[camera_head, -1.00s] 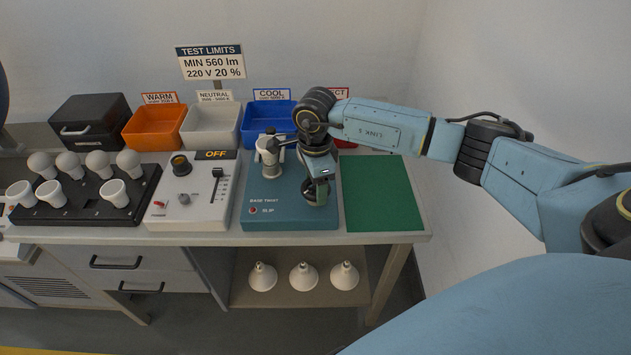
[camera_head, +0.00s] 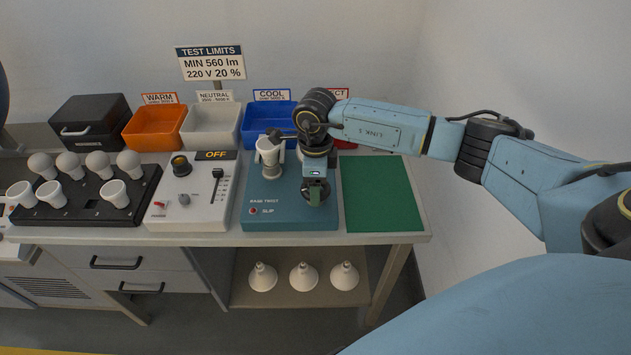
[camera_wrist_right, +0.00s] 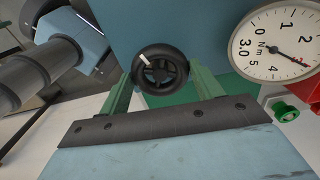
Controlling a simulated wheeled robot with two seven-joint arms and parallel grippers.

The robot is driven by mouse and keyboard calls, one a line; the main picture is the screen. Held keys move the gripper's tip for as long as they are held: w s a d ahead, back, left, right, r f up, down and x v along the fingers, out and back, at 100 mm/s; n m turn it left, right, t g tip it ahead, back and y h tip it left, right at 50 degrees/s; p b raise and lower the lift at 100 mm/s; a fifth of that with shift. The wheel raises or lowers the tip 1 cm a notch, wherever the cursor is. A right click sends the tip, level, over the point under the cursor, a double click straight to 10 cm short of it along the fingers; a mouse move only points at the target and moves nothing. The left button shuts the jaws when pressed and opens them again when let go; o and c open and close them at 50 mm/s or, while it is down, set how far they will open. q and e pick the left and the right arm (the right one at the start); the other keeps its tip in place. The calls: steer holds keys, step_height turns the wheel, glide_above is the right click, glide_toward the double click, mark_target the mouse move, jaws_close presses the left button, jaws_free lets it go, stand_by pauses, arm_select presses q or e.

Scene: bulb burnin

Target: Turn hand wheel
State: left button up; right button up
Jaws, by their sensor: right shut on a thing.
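The black hand wheel (camera_wrist_right: 160,72), with spokes and a pale mark on its rim, shows in the right wrist view. My right gripper (camera_wrist_right: 160,84) is shut on it, with one green finger on each side of the rim. A round white Nm dial (camera_wrist_right: 275,46) with a needle shows in the wrist view. A white bulb (camera_head: 270,158) stands at the box's upper left. My left gripper is out of view.
A green mat (camera_head: 380,195) lies clear on the right. Orange, white and blue bins (camera_head: 155,128) stand behind.

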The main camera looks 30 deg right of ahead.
steer(key=o, duration=1)
step_height(320, 180, up, 14)
steer(key=shift+f, duration=0.25)
step_height(320, 180, down, 14)
steer(key=shift+r, duration=0.2)
stand_by(0.3)
